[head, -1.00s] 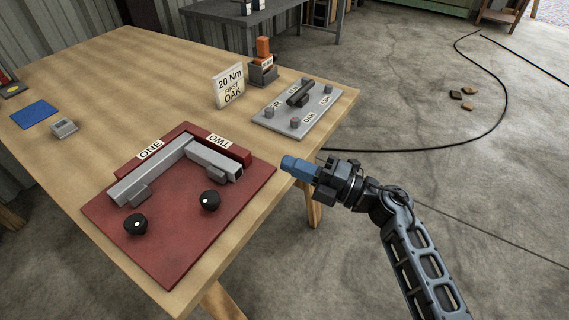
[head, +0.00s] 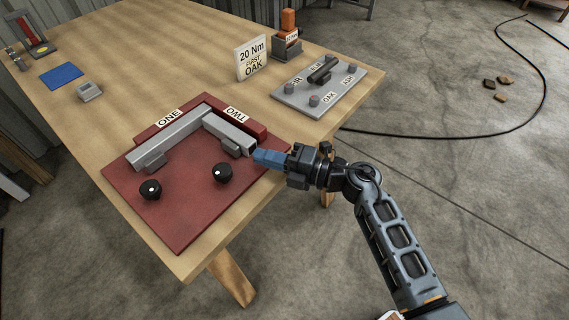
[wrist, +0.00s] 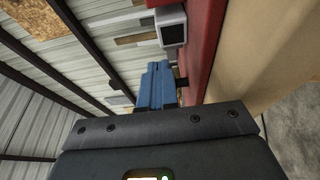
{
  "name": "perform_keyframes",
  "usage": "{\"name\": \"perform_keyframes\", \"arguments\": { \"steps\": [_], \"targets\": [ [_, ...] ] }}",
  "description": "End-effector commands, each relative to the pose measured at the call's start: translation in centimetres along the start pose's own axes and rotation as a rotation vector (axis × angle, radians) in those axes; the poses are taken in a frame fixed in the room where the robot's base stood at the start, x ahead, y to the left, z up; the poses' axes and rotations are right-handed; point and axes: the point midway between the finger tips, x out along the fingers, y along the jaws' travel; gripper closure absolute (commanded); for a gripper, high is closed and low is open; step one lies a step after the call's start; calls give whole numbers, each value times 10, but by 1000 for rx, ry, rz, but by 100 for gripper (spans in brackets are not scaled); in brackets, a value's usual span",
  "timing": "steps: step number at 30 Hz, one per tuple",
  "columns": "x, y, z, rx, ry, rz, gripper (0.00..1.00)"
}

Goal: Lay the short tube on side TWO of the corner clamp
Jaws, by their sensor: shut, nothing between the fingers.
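The red corner clamp (head: 185,215) lies on the wooden table, with raised fences labelled ONE and TWO. The short grey tube (head: 229,132) lies along side TWO, and its open square end (wrist: 173,33) shows in the wrist view. A longer grey tube (head: 168,146) lies along side ONE, meeting the short one at the corner. My gripper (head: 256,156) has blue fingers, shut and empty, just off the short tube's outer end. In the wrist view the fingers (wrist: 157,84) point toward that end; I cannot tell whether they touch it.
Two black knobs (head: 222,173) stand on the clamp's plate. A blue pad (head: 61,75) lies at left.

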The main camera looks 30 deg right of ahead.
Motion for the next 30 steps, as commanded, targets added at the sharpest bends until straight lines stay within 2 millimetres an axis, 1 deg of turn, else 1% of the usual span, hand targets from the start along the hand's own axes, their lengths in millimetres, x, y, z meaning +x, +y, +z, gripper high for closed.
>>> {"name": "perform_keyframes", "arguments": {
  "steps": [1, 6, 19, 25, 30],
  "targets": [
    [5, 1, 5, -1, 1, 0, 100],
    [14, 0, 14, 0, 0, 0, 100],
    [16, 0, 16, 1, 0, 0, 100],
    [28, 1, 28, 1, 1, 1, 100],
    [31, 1, 30, -1, 1, 1, 100]
  ]
}}
